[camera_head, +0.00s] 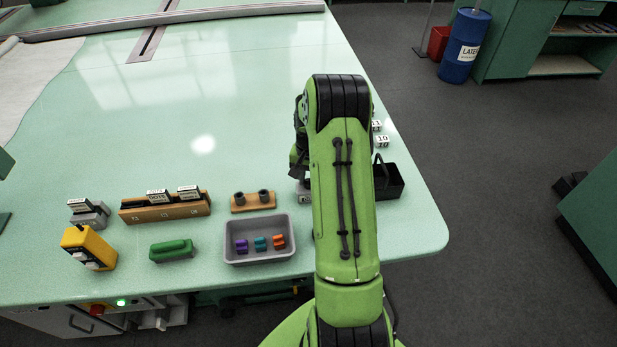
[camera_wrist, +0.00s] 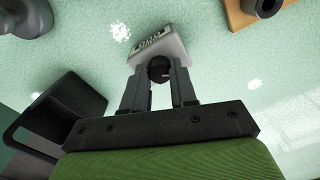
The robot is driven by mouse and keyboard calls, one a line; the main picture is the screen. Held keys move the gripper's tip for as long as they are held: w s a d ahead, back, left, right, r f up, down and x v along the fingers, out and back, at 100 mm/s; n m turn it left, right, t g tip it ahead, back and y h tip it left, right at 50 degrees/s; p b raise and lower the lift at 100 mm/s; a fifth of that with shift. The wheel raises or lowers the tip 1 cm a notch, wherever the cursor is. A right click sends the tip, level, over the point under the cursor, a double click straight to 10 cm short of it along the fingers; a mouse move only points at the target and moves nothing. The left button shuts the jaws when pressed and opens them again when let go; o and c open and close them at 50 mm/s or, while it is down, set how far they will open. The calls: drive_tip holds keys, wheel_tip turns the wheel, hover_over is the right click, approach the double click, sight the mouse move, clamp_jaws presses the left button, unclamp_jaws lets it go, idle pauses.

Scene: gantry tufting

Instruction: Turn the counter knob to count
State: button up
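The counter (camera_wrist: 162,44) is a small grey box with a dial of white digits on its slanted face, in the upper middle of the wrist view. Its round black knob (camera_wrist: 158,69) sticks out toward me. My gripper (camera_wrist: 160,77) has one finger on each side of the knob, and both appear to touch it. In the head view only a grey edge of the counter (camera_head: 304,198) shows beside my green arm, which hides the knob and the fingertips.
A black open bin (camera_head: 391,184) stands just right of the arm. A grey tray (camera_head: 259,257) with coloured pieces and a wooden block with two sockets (camera_head: 253,206) lie to the left. Labelled blocks (camera_head: 382,141) stand behind the bin. The table's back is mostly clear.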

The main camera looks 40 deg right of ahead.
clamp_jaws()
drive_tip(key=shift+n, duration=0.3)
drive_tip(key=n, duration=0.5)
drive_tip(key=shift+n, duration=0.3)
drive_tip(key=n+b, duration=0.1)
drive_tip(key=n, duration=1)
drive_tip(key=shift+n+b, duration=0.3)
drive_tip(key=shift+b, duration=0.05)
drive_tip(key=n+b, duration=0.1)
drive_tip(key=n, duration=0.4)
drive_tip(key=shift+n, duration=0.7)
